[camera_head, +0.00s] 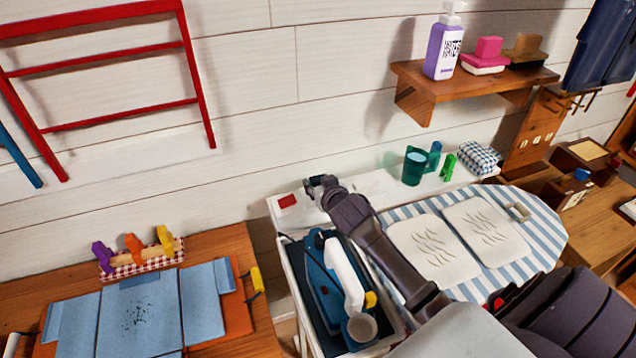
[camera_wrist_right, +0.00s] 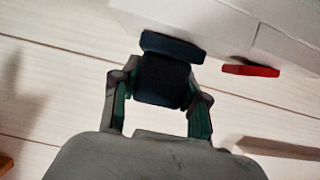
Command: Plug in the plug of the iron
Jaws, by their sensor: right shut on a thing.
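The blue and white iron (camera_head: 322,275) rests in a dark-lined tray at the left end of the ironing board. My right gripper (camera_head: 318,184) is by the wall, at the back of the white ledge behind the iron. In the right wrist view, the gripper (camera_wrist_right: 160,92) is shut on a dark block (camera_wrist_right: 163,82), which looks like the iron's plug. A flat dark blue piece (camera_wrist_right: 172,46) sits directly beyond the block, against the white surface; I cannot tell whether it is part of the plug or a socket. Any prongs are hidden. My left gripper is not in view.
A red patch (camera_head: 288,201) on the white ledge (camera_head: 375,186) lies close beside the gripper; it also shows in the wrist view (camera_wrist_right: 250,70). A green cup (camera_head: 413,168) stands further right. A wooden shelf (camera_head: 450,90) with a purple bottle (camera_head: 444,50) hangs above.

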